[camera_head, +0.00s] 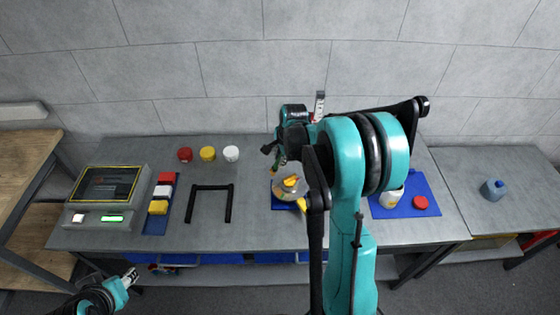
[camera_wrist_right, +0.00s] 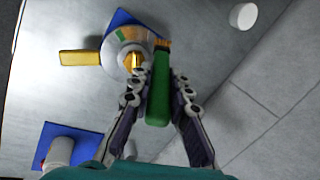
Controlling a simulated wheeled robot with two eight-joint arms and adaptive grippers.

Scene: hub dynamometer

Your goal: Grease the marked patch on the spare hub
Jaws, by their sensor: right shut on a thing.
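The spare hub, a pale grey round part (camera_wrist_right: 112,47) with a yellow centre (camera_wrist_right: 133,62) and a yellow bar, sits on a blue mat; it also shows in the head view (camera_head: 286,190). A green and orange mark (camera_wrist_right: 127,33) shows on its face. My right gripper (camera_wrist_right: 160,78) is shut on a green-handled brush (camera_wrist_right: 158,95), tan bristles pointing to the hub's edge. Whether they touch it I cannot tell. In the head view my right gripper (camera_head: 275,152) is beside the hub, partly hidden. A white jar (camera_head: 391,197) stands near a red lid (camera_head: 420,202). My left gripper (camera_head: 131,276) is low at left, its jaws unclear.
A console (camera_head: 105,196), coloured blocks (camera_head: 160,192) and a black frame (camera_head: 209,204) stand on the left of the bench. Red, yellow and white round pieces (camera_head: 208,153) sit behind. A blue bottle (camera_head: 494,190) is on the right table. My right arm hides the bench's middle.

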